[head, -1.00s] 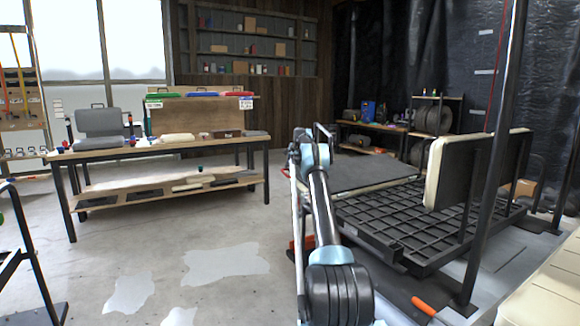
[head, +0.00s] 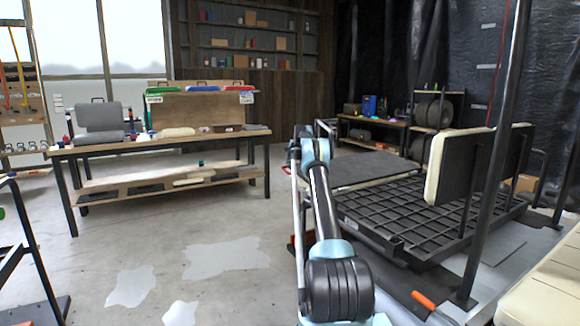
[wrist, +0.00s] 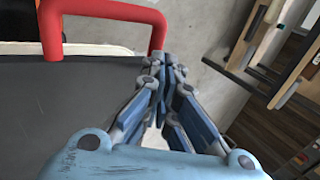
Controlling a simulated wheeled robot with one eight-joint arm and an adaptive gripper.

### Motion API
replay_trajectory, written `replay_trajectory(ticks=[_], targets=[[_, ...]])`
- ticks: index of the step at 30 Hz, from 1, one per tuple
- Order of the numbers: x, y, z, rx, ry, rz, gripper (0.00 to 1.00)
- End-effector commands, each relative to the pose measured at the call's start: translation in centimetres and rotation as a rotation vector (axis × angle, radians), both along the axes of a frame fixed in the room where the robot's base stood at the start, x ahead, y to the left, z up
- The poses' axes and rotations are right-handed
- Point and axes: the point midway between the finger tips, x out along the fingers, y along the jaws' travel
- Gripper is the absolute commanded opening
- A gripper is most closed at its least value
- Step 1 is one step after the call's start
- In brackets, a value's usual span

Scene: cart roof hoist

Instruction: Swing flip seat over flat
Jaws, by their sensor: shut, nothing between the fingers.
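A dark flat panel (head: 378,170) lies level at the rear of the cart in the head view. In the wrist view the dark panel (wrist: 75,100) fills the left, with a red handle (wrist: 105,10) at its far edge and a cream strip beyond it. I take this panel to be the flip seat. My gripper (wrist: 165,62) is shut and empty, its fingertips close beside the right leg of the red handle; I cannot tell whether they touch. In the head view my arm hides the gripper. A cream cushion with a dark back (head: 455,168) stands upright on the cart.
A black grid deck (head: 400,215) and a dark post (head: 490,180) stand right of my arm. An orange-handled tool (head: 424,300) lies low at the right. A workbench (head: 160,147) stands left at the back. The concrete floor between bench and arm is clear.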

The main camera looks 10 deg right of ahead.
Motion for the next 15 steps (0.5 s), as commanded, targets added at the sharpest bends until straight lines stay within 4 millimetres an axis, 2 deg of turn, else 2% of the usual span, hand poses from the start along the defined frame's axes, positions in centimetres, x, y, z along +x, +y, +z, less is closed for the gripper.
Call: replay_trajectory(ticks=[15], targets=[[-2.7, -1.2, 8.9, 0.0, 0.001, 0.0, 0.0]])
